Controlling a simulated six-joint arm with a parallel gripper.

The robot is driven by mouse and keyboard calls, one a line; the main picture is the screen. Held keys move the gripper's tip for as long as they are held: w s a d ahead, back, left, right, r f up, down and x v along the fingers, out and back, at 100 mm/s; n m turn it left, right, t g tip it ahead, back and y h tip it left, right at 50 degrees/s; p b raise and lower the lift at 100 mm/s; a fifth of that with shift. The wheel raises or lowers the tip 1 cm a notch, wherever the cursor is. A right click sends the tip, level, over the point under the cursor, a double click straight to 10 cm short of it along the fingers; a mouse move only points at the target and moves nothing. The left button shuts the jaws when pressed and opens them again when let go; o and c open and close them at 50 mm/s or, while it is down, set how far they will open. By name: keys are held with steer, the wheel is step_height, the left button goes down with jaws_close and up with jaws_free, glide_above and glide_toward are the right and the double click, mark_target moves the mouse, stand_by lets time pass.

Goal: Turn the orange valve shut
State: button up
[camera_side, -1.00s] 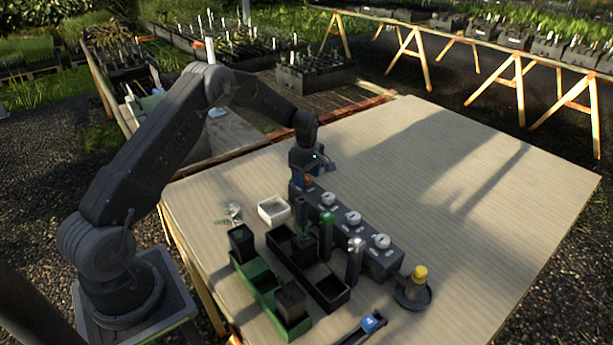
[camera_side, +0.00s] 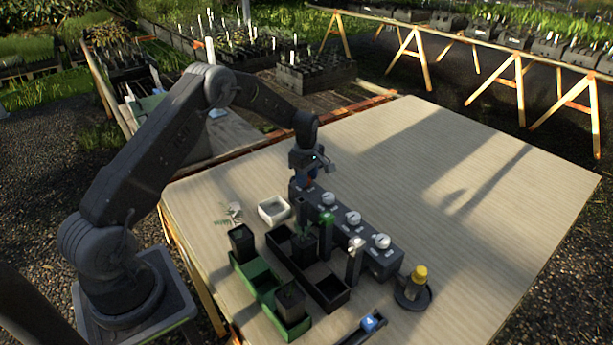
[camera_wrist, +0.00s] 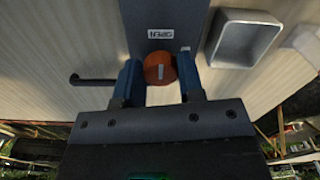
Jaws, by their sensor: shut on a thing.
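The orange valve (camera_wrist: 158,68) is a round knob with a pale line across its top, on the dark grey block (camera_wrist: 150,15). The line runs nearly straight up and down in the wrist view. My gripper (camera_wrist: 158,85) has its two blue fingers on either side of the knob and is shut on it. A white label with small dark lettering I cannot read for sure lies above the knob. In the side view my gripper (camera_side: 308,177) is at the far left end of the block (camera_side: 383,262), and only a little orange shows beneath it.
Several white-topped knobs (camera_side: 353,218) line the same block. A white tray (camera_side: 286,203), a green tray (camera_side: 266,289) and black pots stand close in front. A yellow-topped item (camera_side: 419,274) sits in a dark dish at the near end. The table behind is clear.

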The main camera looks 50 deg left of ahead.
steer(key=m, duration=0.5)
steer(key=shift+s, duration=0.1)
steer(key=m, duration=0.9)
steer(key=shift+a, duration=0.1)
steer(key=shift+s+m, duration=0.1)
steer(key=shift+m, duration=1.8)
steer(key=o, duration=0.9)
